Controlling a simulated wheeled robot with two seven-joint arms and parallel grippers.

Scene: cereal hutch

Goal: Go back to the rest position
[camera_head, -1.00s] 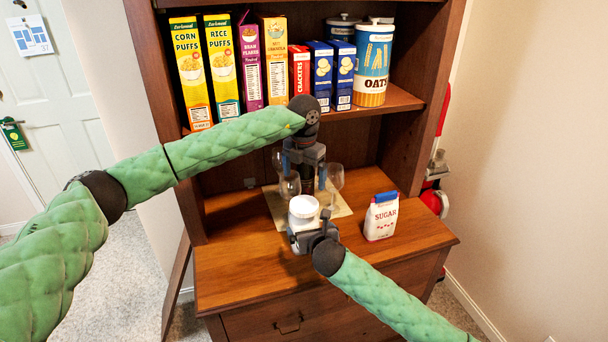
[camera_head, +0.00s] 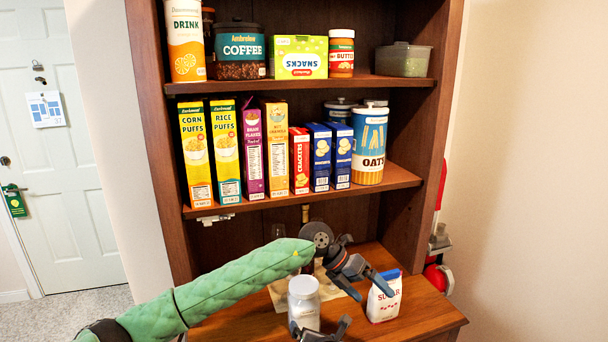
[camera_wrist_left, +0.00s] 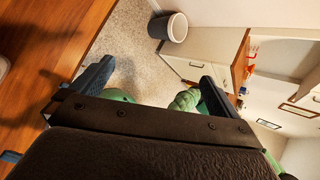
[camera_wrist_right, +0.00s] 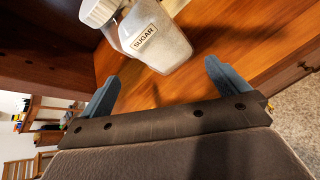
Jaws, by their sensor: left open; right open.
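A clear jar with a white lid (camera_head: 303,300) stands on the hutch counter (camera_head: 250,326). In the right wrist view the jar (camera_wrist_right: 158,40) bears a SUGAR label and sits beyond the fingertips. My right gripper (camera_head: 320,328) is open and empty, low in front of the jar; it also shows in the right wrist view (camera_wrist_right: 162,72). My left gripper (camera_head: 372,288) is open and empty, in front of the paper sugar bag (camera_head: 385,306) and partly over it. In the left wrist view, nothing is between its fingers (camera_wrist_left: 156,72).
Above the arms, a shelf (camera_head: 300,202) holds several cereal boxes (camera_head: 226,150) and an oats canister (camera_head: 370,145). Glassware behind my left arm is mostly hidden. The hutch's right side panel (camera_head: 425,130) is close to my left gripper. The counter's right front corner is clear.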

